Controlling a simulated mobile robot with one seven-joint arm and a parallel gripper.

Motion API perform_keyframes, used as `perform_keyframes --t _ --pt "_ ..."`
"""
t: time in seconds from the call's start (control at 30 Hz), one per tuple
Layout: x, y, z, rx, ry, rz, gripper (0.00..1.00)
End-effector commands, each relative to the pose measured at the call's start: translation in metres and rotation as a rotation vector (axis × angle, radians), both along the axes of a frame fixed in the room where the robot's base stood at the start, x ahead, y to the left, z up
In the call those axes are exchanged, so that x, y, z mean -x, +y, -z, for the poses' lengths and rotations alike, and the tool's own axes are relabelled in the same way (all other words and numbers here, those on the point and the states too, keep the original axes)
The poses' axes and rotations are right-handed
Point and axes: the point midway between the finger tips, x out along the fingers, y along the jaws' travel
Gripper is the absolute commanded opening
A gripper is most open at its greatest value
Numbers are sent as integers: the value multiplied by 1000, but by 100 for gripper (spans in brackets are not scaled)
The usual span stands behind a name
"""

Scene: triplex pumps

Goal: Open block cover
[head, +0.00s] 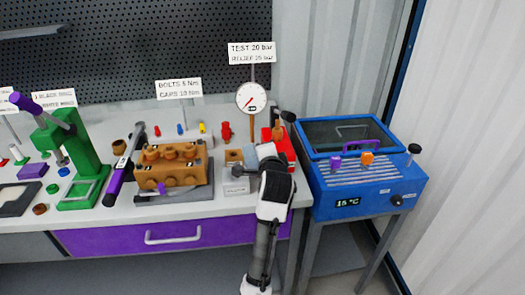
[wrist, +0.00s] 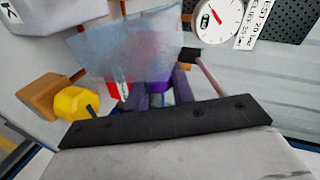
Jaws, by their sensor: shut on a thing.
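A bluish-grey see-through panel, which I take to be the block cover (wrist: 135,45), stands tilted just beyond my gripper (wrist: 160,92) in the wrist view. In the head view the cover (head: 268,150) shows as a small pale piece at the end of my arm, beside the red stand. My gripper's dark fingers are close together around a small purple part at the cover's lower edge, and they look shut on it. A pale block with a label (head: 236,186) stands just left of my arm. My arm hides the exact contact in the head view.
A brown pump block (head: 172,165) sits on a grey plate to the left. A gauge (head: 251,97) rises behind my gripper; it also shows in the wrist view (wrist: 217,18). A blue box (head: 365,180) stands right.

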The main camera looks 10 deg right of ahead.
Motion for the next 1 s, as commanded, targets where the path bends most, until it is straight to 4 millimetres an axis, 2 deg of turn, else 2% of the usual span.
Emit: perform_keyframes --t 0.3,0.77,0.8,0.93,1.0 --pt "0 -6 5 -88 -1 0 0" --pt "0 -6 5 -98 -2 0 0" --pt "0 -6 5 -98 -2 0 29" --pt "0 -6 5 -97 -1 0 45" --pt "0 -6 5 -97 -1 0 45"
